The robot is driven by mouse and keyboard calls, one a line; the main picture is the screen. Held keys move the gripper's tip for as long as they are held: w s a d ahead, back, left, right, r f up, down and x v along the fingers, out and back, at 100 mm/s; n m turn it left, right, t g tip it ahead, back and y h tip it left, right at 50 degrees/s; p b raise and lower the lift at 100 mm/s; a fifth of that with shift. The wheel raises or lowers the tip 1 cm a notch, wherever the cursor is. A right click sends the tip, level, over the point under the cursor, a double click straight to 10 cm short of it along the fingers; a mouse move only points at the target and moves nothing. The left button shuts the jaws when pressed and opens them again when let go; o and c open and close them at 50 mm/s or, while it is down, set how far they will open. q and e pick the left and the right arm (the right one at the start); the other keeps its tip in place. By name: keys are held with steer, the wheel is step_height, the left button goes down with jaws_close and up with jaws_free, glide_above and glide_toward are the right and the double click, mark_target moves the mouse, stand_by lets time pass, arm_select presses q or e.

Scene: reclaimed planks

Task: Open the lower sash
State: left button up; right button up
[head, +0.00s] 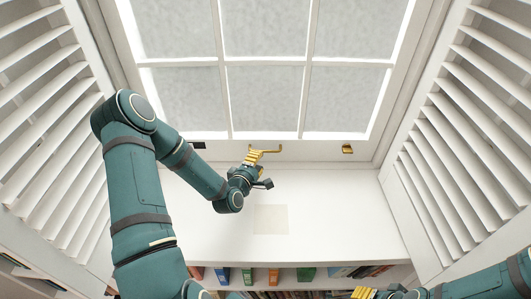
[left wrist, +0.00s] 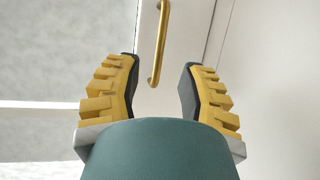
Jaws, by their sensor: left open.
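The lower sash (head: 300,150) is a white frame with grey panes, its bottom rail just above the white sill. A brass bar handle (head: 268,151) is on its bottom rail; it also shows in the left wrist view (left wrist: 157,45). My left gripper (head: 252,156) is at the left end of the handle in the head view. In the left wrist view its yellow-and-black fingers (left wrist: 160,64) are apart, with the handle between and beyond them; no contact is visible. My right gripper (head: 361,292) is at the bottom edge, partly cut off, far from the sash.
A small brass fitting (head: 347,149) is to the right on the rail, and a dark one (head: 198,145) to the left. White louvred shutters (head: 45,110) flank the window on both sides. A pale square (head: 271,219) lies on the sill. Books (head: 307,275) stand on a shelf below.

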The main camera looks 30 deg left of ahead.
mark_target(266, 151)
arm_select(q)
steer(key=b+x, duration=0.1)
steer(key=x, duration=0.6)
steer(key=shift+w, duration=0.15)
steer(key=shift+o, duration=0.2)
jaws_close()
